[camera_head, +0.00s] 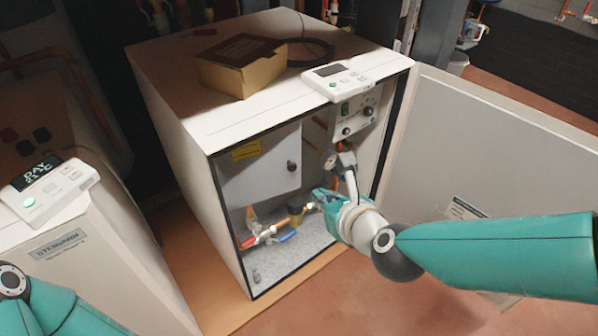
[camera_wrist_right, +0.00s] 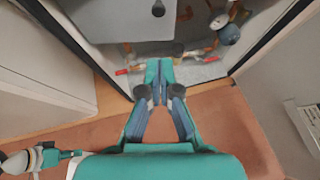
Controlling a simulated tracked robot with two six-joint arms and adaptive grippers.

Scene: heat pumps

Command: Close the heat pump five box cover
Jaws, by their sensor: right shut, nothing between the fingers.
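The heat pump (camera_head: 195,150) is a white cabinet with an open front. A large pale door panel (camera_head: 480,150) stands swung open on its right side; part of it shows in the right wrist view (camera_wrist_right: 285,90). Inside, a grey box cover (camera_head: 250,180) with a yellow label and a dark knob (camera_head: 291,167) sits at the upper left; I cannot tell whether it is fully shut. My right gripper (camera_head: 322,197) is at the cabinet's opening, below and right of the grey cover, shut and empty. Its fingertips show in the right wrist view (camera_wrist_right: 154,68).
A cardboard box (camera_head: 240,70) and a white control unit (camera_head: 337,80) sit on the cabinet's top. Pipes and red and blue valve handles (camera_head: 288,236) fill the lower interior. Another white unit (camera_head: 100,255) stands at left. Reddish floor is open in front.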

